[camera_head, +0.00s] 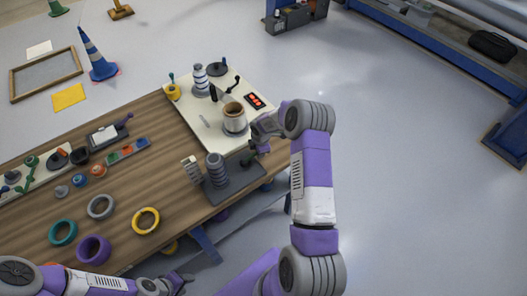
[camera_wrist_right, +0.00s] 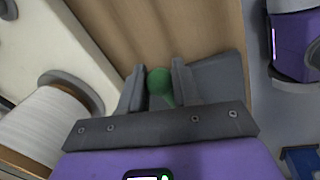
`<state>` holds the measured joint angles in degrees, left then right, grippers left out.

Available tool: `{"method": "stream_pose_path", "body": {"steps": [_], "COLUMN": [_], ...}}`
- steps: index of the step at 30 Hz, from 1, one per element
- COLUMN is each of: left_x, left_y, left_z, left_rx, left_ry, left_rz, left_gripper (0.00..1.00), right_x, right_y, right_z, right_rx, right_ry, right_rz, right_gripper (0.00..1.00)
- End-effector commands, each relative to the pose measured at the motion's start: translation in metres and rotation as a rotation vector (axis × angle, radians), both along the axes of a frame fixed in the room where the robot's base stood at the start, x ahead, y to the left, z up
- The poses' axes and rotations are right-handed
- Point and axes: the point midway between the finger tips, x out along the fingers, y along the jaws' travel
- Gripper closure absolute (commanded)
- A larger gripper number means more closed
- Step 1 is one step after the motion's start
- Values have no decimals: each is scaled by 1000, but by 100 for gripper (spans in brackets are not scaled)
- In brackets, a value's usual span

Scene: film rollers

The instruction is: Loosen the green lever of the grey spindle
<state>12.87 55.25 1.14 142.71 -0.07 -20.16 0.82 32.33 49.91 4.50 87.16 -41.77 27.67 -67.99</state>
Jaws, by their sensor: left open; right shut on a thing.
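The grey spindle (camera_head: 216,169) stands upright on its dark grey base (camera_head: 241,179) near the right edge of the wooden table (camera_head: 186,196). In the right wrist view, the green lever (camera_wrist_right: 160,84), with its rounded knob, sits between the two fingers of my right gripper (camera_wrist_right: 157,78), which is shut on it. In the head view, this gripper (camera_head: 254,147) is beside the spindle base, and the lever is mostly hidden there. My left gripper (camera_head: 180,284) is open and empty at the bottom of the head view, away from the spindle.
A white board (camera_head: 205,121) behind the spindle carries a brown-and-white roll (camera_head: 234,117) close to my right gripper. A white ribbed block (camera_head: 192,168) stands left of the spindle. Yellow (camera_head: 156,216), grey and teal rings lie on the table. Open floor lies to the right.

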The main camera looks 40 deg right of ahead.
Motion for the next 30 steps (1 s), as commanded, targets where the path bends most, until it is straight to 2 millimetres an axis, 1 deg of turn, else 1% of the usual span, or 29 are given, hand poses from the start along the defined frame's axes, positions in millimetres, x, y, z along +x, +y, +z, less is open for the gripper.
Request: {"method": "stream_pose_path", "body": {"steps": [8, 9, 13, 14, 23, 26, 30], "left_x": [0, 0, 0, 0, 0, 0, 0], "left_y": [0, 0, 0, 0, 0, 0, 0], "left_z": [0, 0, 0, 0, 0, 1, 1], "left_rx": [0, 0, 0, 0, 0, 0, 0], "left_ry": [0, 0, 0, 0, 0, 0, 0], "left_rz": [0, 0, 0, 0, 0, 0, 0], "left_gripper": [57, 57, 57, 57, 57, 57, 57], "right_x": [1, 1, 1, 1, 0, -1, -5], "right_y": [-2, -2, -2, -2, -1, 0, 1], "right_z": [2, 2, 2, 2, 3, 13, 37], "right_rx": [-4, -4, -4, -3, -1, -1, -2], "right_ry": [-6, -6, -5, -5, -3, -5, -6], "right_rz": [-1, -1, -1, -1, -1, -1, -1], "right_gripper": [100, 67, 47, 45, 45, 45, 45]}}
